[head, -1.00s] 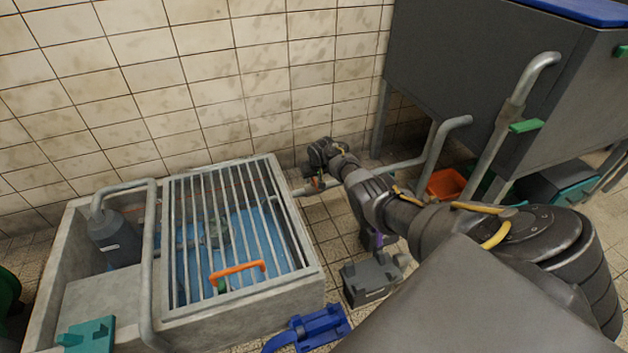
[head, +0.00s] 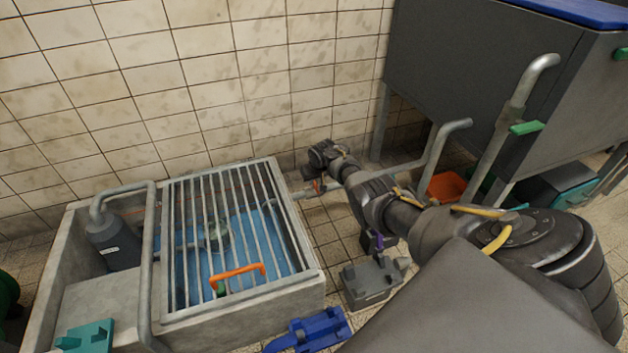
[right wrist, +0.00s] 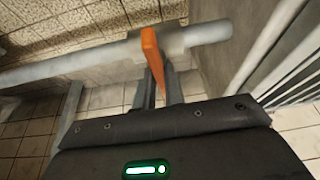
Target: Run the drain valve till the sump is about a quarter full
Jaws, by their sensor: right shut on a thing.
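The drain valve's orange lever (right wrist: 150,55) shows in the right wrist view, where it lies crosswise to the grey pipe (right wrist: 60,70). My right gripper (right wrist: 158,82) is shut on this lever. In the head view the gripper (head: 317,183) is small, at the pipe just right of the sump, and only a bit of orange shows there. The sump (head: 240,313) is a concrete basin under a metal grating with an orange handle (head: 237,271). Blue shows through the bars, with a round grey thing in it; I cannot read the level exactly. My left gripper is out of view.
A grey cylinder (head: 112,243) with a bent pipe stands in the basin's left part. A dark tank (head: 480,80) on legs stands at the right, with an orange bin (head: 447,187) below. A grey case (head: 372,281) and a blue object (head: 310,330) lie on the floor near my arm.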

